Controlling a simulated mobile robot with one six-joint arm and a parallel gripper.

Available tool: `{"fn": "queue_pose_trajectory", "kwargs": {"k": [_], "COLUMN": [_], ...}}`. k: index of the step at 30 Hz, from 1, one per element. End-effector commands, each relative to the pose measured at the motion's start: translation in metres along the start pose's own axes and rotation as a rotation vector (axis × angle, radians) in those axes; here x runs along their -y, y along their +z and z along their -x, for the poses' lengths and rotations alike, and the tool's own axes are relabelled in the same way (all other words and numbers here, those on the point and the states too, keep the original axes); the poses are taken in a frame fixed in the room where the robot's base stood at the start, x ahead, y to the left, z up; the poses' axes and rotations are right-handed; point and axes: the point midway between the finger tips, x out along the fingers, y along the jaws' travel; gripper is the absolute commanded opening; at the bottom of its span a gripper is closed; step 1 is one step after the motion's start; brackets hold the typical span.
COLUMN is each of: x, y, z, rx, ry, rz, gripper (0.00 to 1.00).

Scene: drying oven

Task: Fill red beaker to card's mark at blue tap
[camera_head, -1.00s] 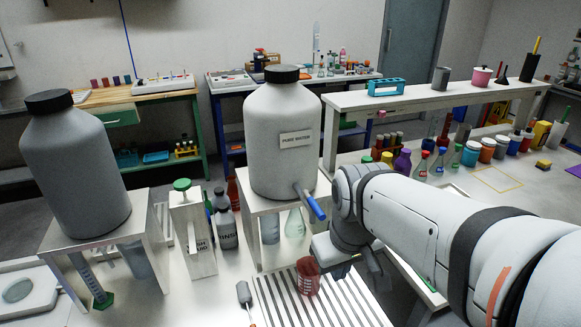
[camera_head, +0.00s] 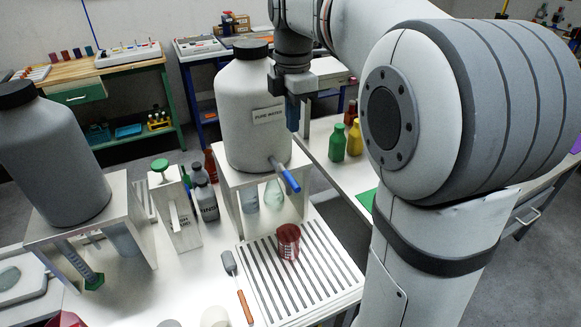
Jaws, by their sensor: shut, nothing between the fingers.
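The red beaker (camera_head: 288,244) stands upright on the striped drain rack (camera_head: 255,283), below and in front of the blue tap (camera_head: 290,179). The tap sticks out from the base of the grey jug labelled PURE WATER (camera_head: 245,150), which sits on a white stand (camera_head: 231,186). The water level in the beaker is too small to tell. My gripper (camera_head: 293,125) points down beside the jug's right side, well above the beaker. It is shut and empty, apart from tap and beaker. I cannot make out the card.
A second grey jug (camera_head: 50,165) stands on its own stand at left. Green (camera_head: 337,143) and yellow (camera_head: 355,138) bottles stand at right. My arm hides much of the right side.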

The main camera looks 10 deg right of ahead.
Motion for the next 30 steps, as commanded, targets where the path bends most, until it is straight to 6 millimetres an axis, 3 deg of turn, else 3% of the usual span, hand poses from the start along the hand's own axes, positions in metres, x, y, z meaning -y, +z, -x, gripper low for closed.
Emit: {"fn": "queue_pose_trajectory", "kwargs": {"k": [5, 10, 21, 30], "x": [0.000, 0.000, 0.001, 0.000], "y": [0.000, -0.001, -0.001, -0.001], "z": [-0.001, -0.016, -0.093, -0.134], "rx": [0.000, 0.000, -0.001, 0.000], "ry": [0.001, -0.002, -0.004, -0.001], "rz": [-0.001, -0.002, -0.001, -0.001], "gripper": [0.00, 0.00, 0.00, 0.00]}}
